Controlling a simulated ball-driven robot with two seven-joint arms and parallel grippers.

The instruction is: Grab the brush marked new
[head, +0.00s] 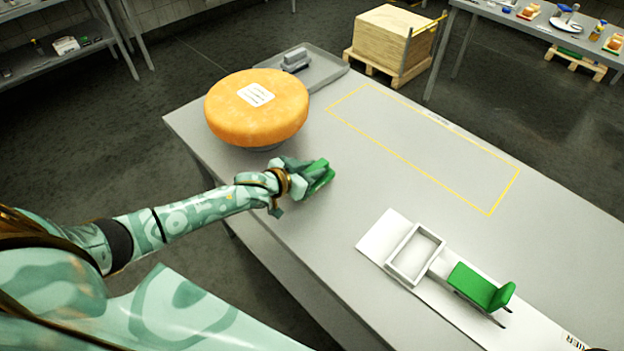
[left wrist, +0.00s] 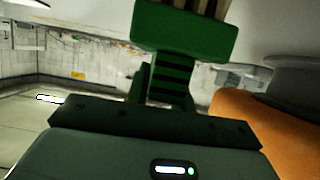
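A green brush (head: 322,175) is in my left gripper (head: 308,176), above the grey table near its front left edge, beside the cheese wheel. In the left wrist view the brush (left wrist: 185,30) has a green block with pale bristles at the top, and the dark fingers (left wrist: 165,85) close around its ribbed handle. I can read no mark "new" on it. Another green object (head: 480,287) lies on a white strip at the right; I cannot tell exactly what it is. My right gripper is not in view.
An orange cheese wheel (head: 258,110) with a white label stands on the table (head: 350,180). A grey tray (head: 325,72) holding a grey item (head: 296,58) is behind it. A white frame (head: 415,253) sits on the white strip (head: 380,237). The yellow-outlined area (head: 430,145) is empty.

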